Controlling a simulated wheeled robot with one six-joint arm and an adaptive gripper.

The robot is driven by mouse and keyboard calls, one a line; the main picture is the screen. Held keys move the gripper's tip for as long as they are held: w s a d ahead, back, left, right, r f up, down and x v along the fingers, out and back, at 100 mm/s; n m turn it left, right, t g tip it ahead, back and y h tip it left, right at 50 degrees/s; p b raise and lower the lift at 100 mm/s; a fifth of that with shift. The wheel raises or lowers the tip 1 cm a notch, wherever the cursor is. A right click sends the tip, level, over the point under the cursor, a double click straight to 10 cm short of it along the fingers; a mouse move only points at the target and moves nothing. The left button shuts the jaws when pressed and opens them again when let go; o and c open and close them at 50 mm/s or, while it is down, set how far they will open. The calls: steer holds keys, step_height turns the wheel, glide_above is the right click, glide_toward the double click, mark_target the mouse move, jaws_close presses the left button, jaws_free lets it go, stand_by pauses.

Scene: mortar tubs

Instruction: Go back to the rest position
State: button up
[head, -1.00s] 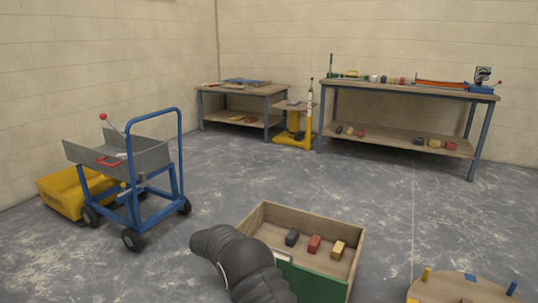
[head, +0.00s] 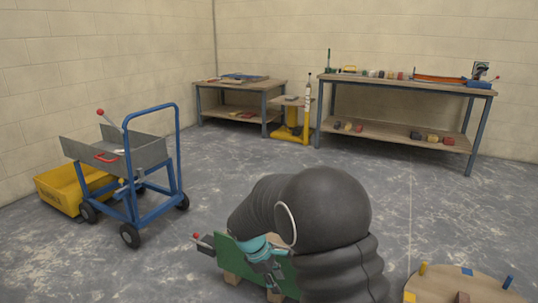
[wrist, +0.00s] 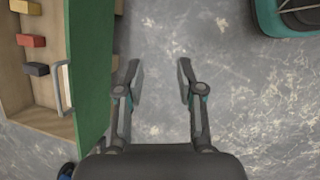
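My gripper (wrist: 158,76) is open in the wrist view, its two dark fingers apart with only bare grey floor between and beyond them. It is beside a green panel (wrist: 90,60), with a visible gap to it. In the head view my dark arm covers most of the box area. Teal parts of my gripper show in front of the green panel (head: 226,252), and its fingertips are not clear there.
The wooden box (wrist: 54,121) holds a yellow block (wrist: 25,7), a red block (wrist: 31,40) and a black block (wrist: 37,69). A blue cart (head: 128,195) stands left by a yellow tub (head: 60,190). A round wooden top (head: 440,285) is at lower right. Open floor lies behind.

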steer(key=s+d+r+m+t+y, duration=0.1)
steer(key=s+d+r+m, duration=0.3)
steer(key=s+r, duration=0.3)
steer(key=s+d+r+m+t+y, duration=0.2)
steer(key=s+d+r+m, duration=0.3)
steer(key=s, duration=0.6)
steer(key=s+d+r+m+t+y, duration=0.1)
steer(key=s+d+r+m, duration=0.3)
steer(key=s+r, duration=0.4)
steer(key=shift+s+d+r+m+t, duration=0.4)
steer(key=shift+m+t, duration=0.2)
steer(key=shift+m, duration=0.3)
